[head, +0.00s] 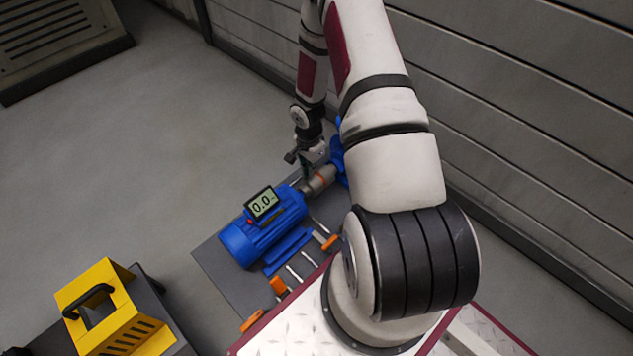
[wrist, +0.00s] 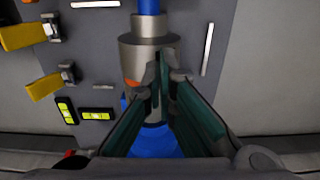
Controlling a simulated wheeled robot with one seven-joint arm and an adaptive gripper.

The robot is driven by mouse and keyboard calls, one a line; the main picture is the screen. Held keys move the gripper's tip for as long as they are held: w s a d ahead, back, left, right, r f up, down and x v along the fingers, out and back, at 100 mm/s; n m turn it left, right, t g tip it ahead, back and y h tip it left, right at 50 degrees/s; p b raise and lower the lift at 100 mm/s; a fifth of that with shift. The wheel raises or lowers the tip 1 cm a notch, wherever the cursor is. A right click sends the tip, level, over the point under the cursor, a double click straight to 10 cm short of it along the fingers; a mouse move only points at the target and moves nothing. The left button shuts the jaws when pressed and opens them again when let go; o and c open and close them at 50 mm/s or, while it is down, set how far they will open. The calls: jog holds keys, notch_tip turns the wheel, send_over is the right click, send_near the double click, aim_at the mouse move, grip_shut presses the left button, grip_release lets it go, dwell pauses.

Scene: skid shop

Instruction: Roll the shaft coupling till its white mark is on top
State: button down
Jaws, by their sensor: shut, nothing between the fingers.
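The shaft coupling (head: 320,179) is a grey metal cylinder between the blue motor (head: 262,235) and a blue unit (head: 338,160) behind it. It also shows in the wrist view (wrist: 140,55), with an orange patch at its lower left edge. I see no white mark on it in either view. My gripper (wrist: 164,72) is shut and empty, its dark green fingers over the right part of the coupling and hiding some of it. I cannot tell whether they touch it.
A display reading 0.0 (head: 263,203) sits on the motor. Orange-handled tools (head: 279,286) and thin metal strips lie on the grey base plate (head: 222,275). A yellow box (head: 105,300) stands at lower left. A slatted wall (head: 520,100) runs behind my arm.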

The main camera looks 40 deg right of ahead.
jog(key=shift+f, duration=0.3)
jog(key=shift+s+f+b, duration=0.1)
jog(key=shift+s+b, duration=0.35)
jog(key=shift+s, duration=0.35)
dwell(1.7)
jog(key=shift+s, duration=0.3)
dwell(0.9)
jog(key=shift+s, duration=0.15)
jog(key=shift+r+p, duration=2.5)
jog(key=shift+r, duration=1.1)
